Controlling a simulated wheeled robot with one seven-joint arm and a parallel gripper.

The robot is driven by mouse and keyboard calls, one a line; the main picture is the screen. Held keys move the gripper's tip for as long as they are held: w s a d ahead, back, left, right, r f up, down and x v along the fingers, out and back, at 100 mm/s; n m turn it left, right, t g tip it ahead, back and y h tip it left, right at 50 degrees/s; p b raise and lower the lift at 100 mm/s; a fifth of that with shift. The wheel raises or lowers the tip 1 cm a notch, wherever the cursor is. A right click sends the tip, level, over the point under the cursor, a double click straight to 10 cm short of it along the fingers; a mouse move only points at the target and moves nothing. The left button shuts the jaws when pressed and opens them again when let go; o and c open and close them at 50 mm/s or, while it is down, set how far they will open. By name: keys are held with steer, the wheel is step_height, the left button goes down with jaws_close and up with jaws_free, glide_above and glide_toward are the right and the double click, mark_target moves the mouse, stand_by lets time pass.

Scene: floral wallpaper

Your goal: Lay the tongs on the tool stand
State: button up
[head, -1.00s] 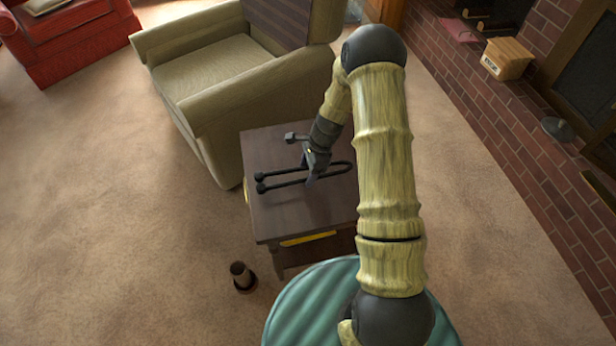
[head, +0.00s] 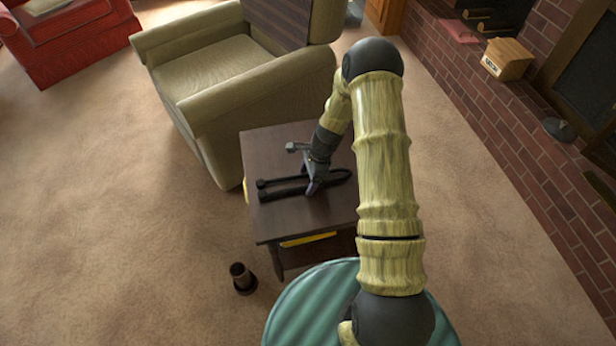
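The black tongs (head: 285,190) are a long narrow U shape with two knobbed ends pointing left. They lie level over the dark wooden side table (head: 276,222), at or just above its top; I cannot tell if they touch it. My gripper (head: 313,187) points down and is shut on the tongs toward their closed right end. The fingers and my arm hide part of the tongs and the table's right side. Nothing else is clearly a tool stand; the side table is the only stand under the tongs.
A beige armchair (head: 222,75) stands close behind the table. A small dark brown pot-like object (head: 241,277) is on the carpet at front left. A round teal striped seat (head: 300,310) is in front. The table's front and left top are clear.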

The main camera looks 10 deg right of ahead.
steer(key=shift+o, duration=0.9)
steer(key=shift+r, duration=0.25)
steer(key=p+v, duration=0.2)
steer(key=v, duration=1)
steer(key=s+a+r+n+t+h, duration=0.2)
steer(key=s+r+n+h, duration=0.1)
steer(key=s+r+n, duration=1.3)
steer(key=s+n, duration=0.2)
steer(key=s, duration=0.1)
steer(key=shift+s+a+r+t, duration=0.3)
steer(key=shift+s+a+r, duration=0.05)
